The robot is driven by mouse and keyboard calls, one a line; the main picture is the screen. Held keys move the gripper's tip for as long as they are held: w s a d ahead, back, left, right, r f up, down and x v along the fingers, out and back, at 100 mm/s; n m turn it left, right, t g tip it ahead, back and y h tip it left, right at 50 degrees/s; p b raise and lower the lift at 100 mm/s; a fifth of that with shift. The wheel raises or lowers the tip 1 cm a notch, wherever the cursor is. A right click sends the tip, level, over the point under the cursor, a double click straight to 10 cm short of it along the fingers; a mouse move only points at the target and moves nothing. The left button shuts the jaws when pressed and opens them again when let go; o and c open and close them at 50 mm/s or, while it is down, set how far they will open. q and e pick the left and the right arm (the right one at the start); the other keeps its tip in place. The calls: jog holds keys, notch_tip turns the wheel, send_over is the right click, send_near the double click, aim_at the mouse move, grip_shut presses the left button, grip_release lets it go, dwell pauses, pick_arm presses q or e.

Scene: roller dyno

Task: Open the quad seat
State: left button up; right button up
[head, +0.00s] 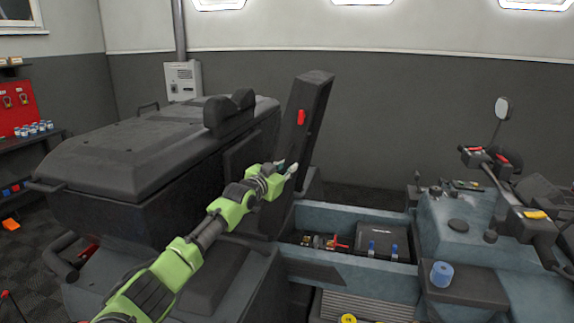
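The quad seat (310,112) is a dark pad standing nearly upright, raised on its rear edge, with a red part (301,117) on its side. Below and in front of it, the compartment (347,262) in the grey-blue quad body is uncovered. It holds a black box (383,242) and some small red and yellow parts. My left gripper (287,167) is by the lower part of the raised seat. Its two fingertips are apart with nothing seen between them; I cannot tell if it touches the seat. My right gripper is not in view.
A large dark cargo box (150,150) with a backrest stands behind the seat, close to my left arm. The handlebars (500,175) and a mirror (502,108) rise at the right. A blue cylinder (442,273) stands on the quad's side. Shelves line the left wall.

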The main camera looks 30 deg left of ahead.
pick_arm(q)
jog(key=shift+d, duration=0.1)
jog(key=s, duration=1.2)
jog(key=shift+r, duration=0.4)
